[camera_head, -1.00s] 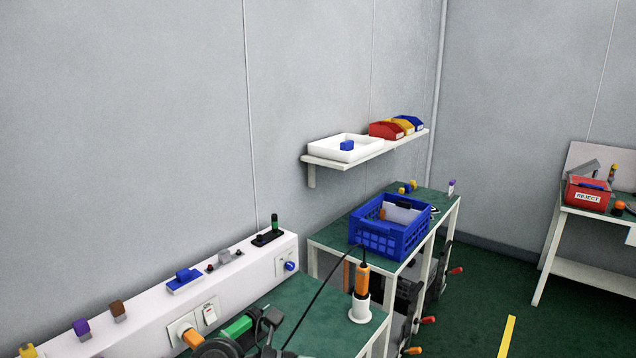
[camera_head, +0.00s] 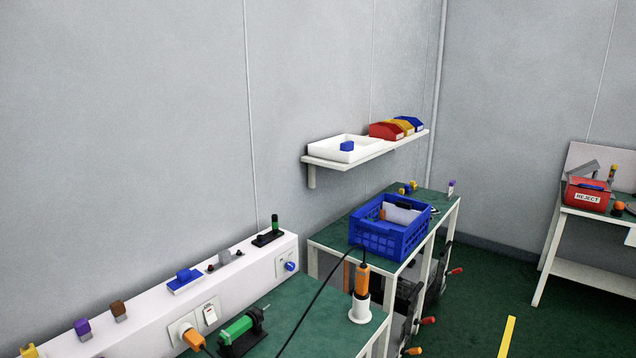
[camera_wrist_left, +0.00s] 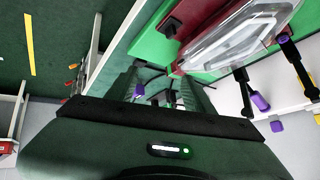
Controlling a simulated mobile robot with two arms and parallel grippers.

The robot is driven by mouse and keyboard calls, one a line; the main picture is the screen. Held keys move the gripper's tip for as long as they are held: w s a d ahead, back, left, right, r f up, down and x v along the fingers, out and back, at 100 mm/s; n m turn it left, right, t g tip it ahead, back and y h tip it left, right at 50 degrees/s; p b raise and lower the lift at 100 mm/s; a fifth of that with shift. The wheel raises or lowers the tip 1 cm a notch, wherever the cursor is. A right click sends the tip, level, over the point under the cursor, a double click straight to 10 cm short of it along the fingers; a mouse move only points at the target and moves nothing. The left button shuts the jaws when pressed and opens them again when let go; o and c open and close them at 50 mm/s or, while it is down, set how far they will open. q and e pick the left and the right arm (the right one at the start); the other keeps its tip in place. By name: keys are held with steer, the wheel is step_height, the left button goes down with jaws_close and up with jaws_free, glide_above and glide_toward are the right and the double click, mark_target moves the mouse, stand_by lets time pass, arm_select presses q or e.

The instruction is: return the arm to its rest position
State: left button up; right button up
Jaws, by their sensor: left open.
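My left gripper (camera_wrist_left: 160,88) shows only in the left wrist view, where its two dark fingers stand apart. I see nothing held between them, though the view past them is cluttered. No part of my left arm is in the head view now. My right gripper is in neither view.
The green bench (camera_head: 285,318) carries a green cylinder (camera_head: 236,328) in a black stand and an orange-handled tool (camera_head: 362,280) in a white holder. A blue crate (camera_head: 380,240) stands on the bench behind. A clear-lidded tray (camera_wrist_left: 240,35) lies near the gripper in the wrist view.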

arm_select(q)
steer(key=s+f+g+h, duration=0.1)
steer(key=s+f+g, duration=0.35)
steer(key=s, duration=0.65)
step_height(320, 180, down, 31)
steer(key=s+g+b, duration=0.1)
steer(key=g+b, duration=0.1)
steer(key=b, duration=0.4)
steer(key=s+a+f+b, duration=0.2)
steer(key=s+f+b, duration=0.2)
steer(key=s+f, duration=1.3)
step_height(320, 180, down, 4)
steer(key=shift+s+f+g, duration=0.15)
steer(key=shift+s+g, duration=0.05)
steer(key=shift+g, duration=0.15)
